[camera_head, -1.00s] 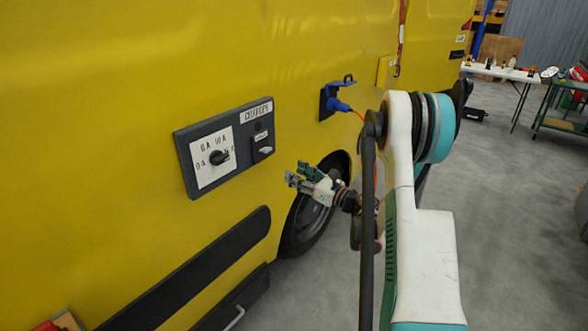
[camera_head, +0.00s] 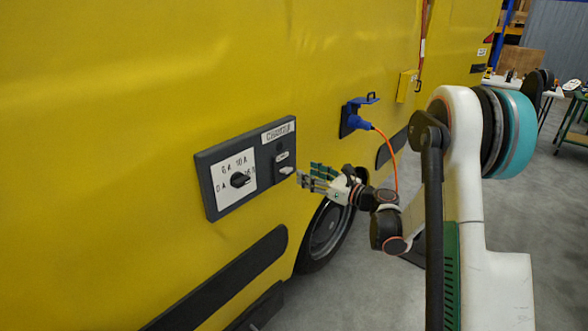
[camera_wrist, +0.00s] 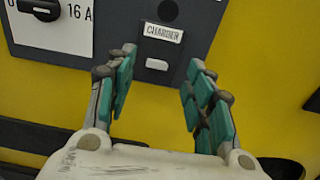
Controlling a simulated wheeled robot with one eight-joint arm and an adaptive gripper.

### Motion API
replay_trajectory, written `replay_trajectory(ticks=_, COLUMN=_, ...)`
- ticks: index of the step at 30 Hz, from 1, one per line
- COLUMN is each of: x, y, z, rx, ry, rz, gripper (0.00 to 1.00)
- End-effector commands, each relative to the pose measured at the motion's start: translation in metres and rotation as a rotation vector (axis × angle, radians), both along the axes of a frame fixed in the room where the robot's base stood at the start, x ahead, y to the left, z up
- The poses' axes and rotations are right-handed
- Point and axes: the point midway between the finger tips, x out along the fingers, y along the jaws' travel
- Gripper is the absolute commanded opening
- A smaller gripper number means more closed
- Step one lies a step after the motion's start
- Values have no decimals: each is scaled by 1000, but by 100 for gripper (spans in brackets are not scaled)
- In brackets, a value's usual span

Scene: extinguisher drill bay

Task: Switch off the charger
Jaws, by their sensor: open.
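The charger panel (camera_head: 222,205) is a dark grey box on the yellow van's side. It has a black rotary dial (camera_head: 240,180) on a white scale plate and a large label (camera_head: 278,132). A small "CHARGER" label (camera_wrist: 163,32) sits above a pale switch lever (camera_wrist: 157,64), which also shows in the head view (camera_head: 286,170). My gripper (camera_head: 311,176) is open and empty just right of the lever. In the wrist view my gripper (camera_wrist: 162,60) faces the panel, with the lever between its fingertips in the picture. I see no contact.
A blue plug (camera_head: 355,122) with an orange cable is in a socket right of the panel. A yellow box (camera_head: 407,85) is farther along the van. A black trim strip (camera_head: 225,280) and a wheel (camera_head: 326,235) are below. The grey floor at right is open.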

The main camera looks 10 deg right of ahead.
Motion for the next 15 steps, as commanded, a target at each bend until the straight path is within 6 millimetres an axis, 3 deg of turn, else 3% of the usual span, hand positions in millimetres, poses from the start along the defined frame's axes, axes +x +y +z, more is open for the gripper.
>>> replay_trajectory(ticks=9, x=48, y=35, z=-2, rx=0, ry=0, rz=1, gripper=48)
replay_trajectory(ticks=15, x=63, y=46, z=-1, rx=0, ry=0, rz=0, gripper=48)
